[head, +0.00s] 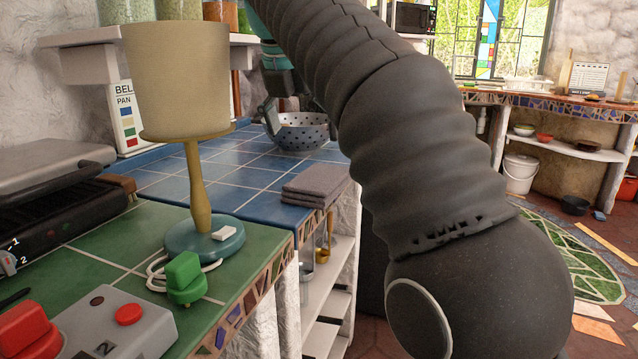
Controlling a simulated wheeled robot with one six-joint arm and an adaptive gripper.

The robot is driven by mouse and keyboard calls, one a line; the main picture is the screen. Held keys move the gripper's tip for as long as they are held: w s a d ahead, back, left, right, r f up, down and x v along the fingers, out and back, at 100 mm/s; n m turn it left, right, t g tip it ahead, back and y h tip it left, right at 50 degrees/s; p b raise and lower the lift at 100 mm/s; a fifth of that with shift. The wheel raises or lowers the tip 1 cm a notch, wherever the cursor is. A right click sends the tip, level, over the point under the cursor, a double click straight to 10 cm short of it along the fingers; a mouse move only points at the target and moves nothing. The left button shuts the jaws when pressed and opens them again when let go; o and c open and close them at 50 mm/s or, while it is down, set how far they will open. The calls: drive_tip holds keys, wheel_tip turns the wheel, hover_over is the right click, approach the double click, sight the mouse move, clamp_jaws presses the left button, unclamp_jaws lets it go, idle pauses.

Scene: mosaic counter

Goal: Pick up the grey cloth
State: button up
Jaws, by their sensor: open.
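The grey cloth (316,181) lies folded in a flat stack on the blue tiled counter, close to its front edge. My gripper (287,106) is farther back, above the counter near the colander and partly hidden by my arm. It is open, with no cloth in it, and stands apart from the cloth.
A metal colander (301,132) stands behind the cloth. A lamp (180,80) with a blue base rises at left on the green tiled counter (120,235). A green plug (184,277) lies before it. Blue tiles (262,177) left of the cloth are clear.

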sight(318, 176)
drive_tip(key=x, duration=0.5)
drive_tip(key=shift+w+f, duration=0.15)
drive_tip(key=shift+f, duration=0.1)
drive_tip(key=shift+w+d+x, duration=0.2)
drive_tip(key=shift+x, duration=1.1)
drive_tip(key=shift+w+d+x, duration=0.15)
drive_tip(key=shift+x, duration=1.15)
drive_tip(key=shift+r, duration=0.2)
drive_tip(key=c, duration=0.9)
drive_tip(key=shift+r, duration=0.1)
